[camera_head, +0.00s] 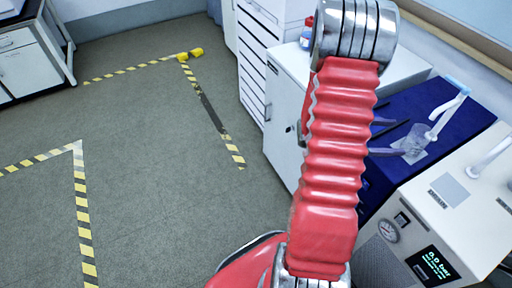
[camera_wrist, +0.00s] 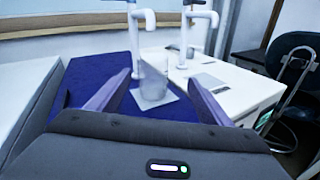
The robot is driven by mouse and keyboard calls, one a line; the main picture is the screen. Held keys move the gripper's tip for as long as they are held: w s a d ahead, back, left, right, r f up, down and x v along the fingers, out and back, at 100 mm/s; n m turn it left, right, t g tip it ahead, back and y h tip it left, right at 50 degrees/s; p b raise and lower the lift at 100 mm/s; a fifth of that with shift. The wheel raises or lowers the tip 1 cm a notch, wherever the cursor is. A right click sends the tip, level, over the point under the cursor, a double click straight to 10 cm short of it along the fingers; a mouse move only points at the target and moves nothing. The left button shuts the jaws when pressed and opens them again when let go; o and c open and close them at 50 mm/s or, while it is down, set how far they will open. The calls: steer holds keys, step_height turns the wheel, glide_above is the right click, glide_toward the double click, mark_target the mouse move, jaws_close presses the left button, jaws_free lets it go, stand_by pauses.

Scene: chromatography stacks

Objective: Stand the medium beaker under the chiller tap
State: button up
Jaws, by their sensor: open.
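A clear beaker (camera_wrist: 153,82) stands upright on a pale square pad (camera_wrist: 150,102) on the blue bench top, close below a white tap (camera_wrist: 141,32). The beaker (camera_head: 414,138) and the tap (camera_head: 447,108) also show in the head view. My gripper (camera_wrist: 161,77) is open, with one finger on each side of the beaker's line. The beaker looks just ahead of the fingertips; contact cannot be told. In the head view my gripper (camera_head: 396,137) reaches over the blue top, partly hidden by my red arm. No label shows which tap is the chiller's.
A white unit (camera_head: 455,215) with a gauge and a "0.0 bar" display stands right of the blue top (camera_head: 412,105). It bears a second white tap (camera_wrist: 203,20). A white cabinet (camera_head: 285,110) stands to the left. The floor with striped tape is open.

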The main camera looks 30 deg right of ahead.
steer(key=w+a+r+m+t+y, duration=0.3)
steer(key=a+r+t+y, duration=0.1)
steer(key=a, duration=1.2)
steer(key=w+a+r+m+t+y, duration=0.3)
steer(key=w+a+r+t+y, duration=0.1)
steer(key=a, duration=1.2)
steer(key=w+a+r+m+t+y, duration=0.3)
steer(key=a+r+t+y, duration=0.3)
steer(key=a, duration=1)
steer(key=shift+w+a+r+m+t, duration=0.25)
steer(key=shift+w+r+m+t, duration=0.15)
steer(key=shift+w+t, duration=0.15)
steer(key=shift+c, duration=0.6)
